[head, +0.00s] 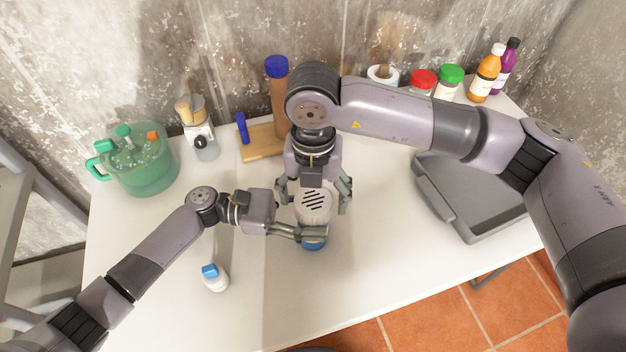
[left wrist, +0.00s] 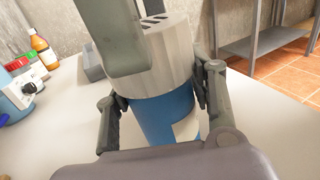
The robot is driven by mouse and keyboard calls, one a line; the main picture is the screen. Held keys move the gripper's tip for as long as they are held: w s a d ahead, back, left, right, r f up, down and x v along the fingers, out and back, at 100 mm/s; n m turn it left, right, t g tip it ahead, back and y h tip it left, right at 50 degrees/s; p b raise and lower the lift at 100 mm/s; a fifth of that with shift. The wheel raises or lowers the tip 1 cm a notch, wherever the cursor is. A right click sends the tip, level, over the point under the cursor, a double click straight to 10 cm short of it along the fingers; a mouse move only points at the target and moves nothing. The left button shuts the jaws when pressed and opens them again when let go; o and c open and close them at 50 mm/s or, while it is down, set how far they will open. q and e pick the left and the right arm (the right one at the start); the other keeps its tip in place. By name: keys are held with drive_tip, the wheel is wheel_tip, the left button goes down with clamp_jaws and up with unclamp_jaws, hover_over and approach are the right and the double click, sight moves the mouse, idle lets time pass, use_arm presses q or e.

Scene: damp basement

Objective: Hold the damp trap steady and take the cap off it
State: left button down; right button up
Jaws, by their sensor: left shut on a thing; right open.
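The damp trap stands on the white table. Its blue body (head: 314,244) shows at the bottom, and it carries a pale slotted cap (head: 314,205) on top. In the left wrist view, the blue body (left wrist: 160,119) with a white label and the cap (left wrist: 172,58) are close up and upright. My left gripper (head: 313,235) is shut on the blue body, one finger on each side. My right gripper (head: 314,194) is above it, open, with its fingers spread around the cap; I cannot tell whether they touch it. One of its fingers hides part of the cap in the left wrist view.
A green jug (head: 144,172), a blender-like item (head: 203,140), a wooden board (head: 262,143) and a tall blue-lidded container (head: 278,95) line the back. A grey tray (head: 470,222) lies right; several bottles stand behind it.

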drive_tip(key=shift+f, duration=1.05)
